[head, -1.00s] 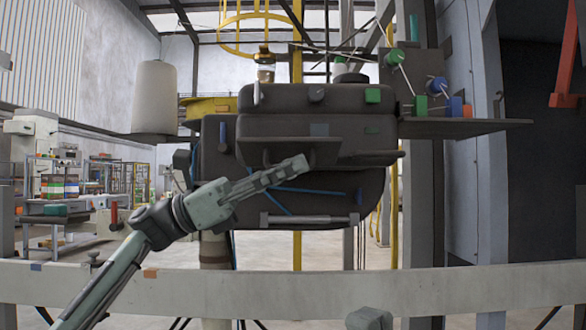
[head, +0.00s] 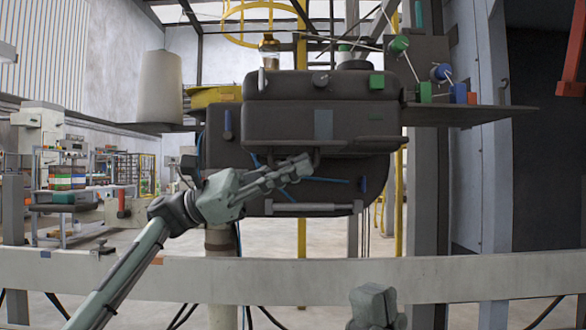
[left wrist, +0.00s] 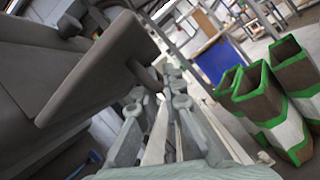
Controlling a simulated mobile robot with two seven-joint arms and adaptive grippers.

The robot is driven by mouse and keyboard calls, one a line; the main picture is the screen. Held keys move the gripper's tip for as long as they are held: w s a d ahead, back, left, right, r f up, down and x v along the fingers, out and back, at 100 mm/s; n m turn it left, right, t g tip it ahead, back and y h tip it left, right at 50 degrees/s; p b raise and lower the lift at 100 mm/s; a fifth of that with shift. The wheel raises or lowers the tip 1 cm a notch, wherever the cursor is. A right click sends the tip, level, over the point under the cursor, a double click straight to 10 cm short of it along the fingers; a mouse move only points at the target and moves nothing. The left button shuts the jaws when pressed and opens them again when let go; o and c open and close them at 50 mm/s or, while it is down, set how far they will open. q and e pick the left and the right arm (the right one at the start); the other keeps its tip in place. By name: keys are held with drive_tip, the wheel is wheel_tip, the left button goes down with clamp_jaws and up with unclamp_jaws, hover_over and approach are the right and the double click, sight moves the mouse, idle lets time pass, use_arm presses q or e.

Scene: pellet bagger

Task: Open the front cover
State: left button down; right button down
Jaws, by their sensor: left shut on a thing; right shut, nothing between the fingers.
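The front cover (head: 290,120) is a dark grey panel on the front of the dark machine body, with a blue label and a handle (head: 316,154) under its lower edge. My left gripper (head: 298,168) reaches in from the left and is shut on the handle; its fingers partly hide it. In the left wrist view the cover (left wrist: 100,75) is a large slanted dark plate, and the fingertips of my left gripper (left wrist: 155,95) close around the short handle post beside it. My right gripper (head: 373,303) shows at the bottom edge, shut and empty, well below the machine.
A pale horizontal beam (head: 300,275) crosses in front, below the machine. A dark shelf (head: 470,115) juts out to the right. Brown and green bins (left wrist: 265,100) stand at the right in the left wrist view.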

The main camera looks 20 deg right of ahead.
use_arm(q)
drive_tip(key=c, duration=1.9)
unclamp_jaws()
drive_tip(key=v, duration=1.2)
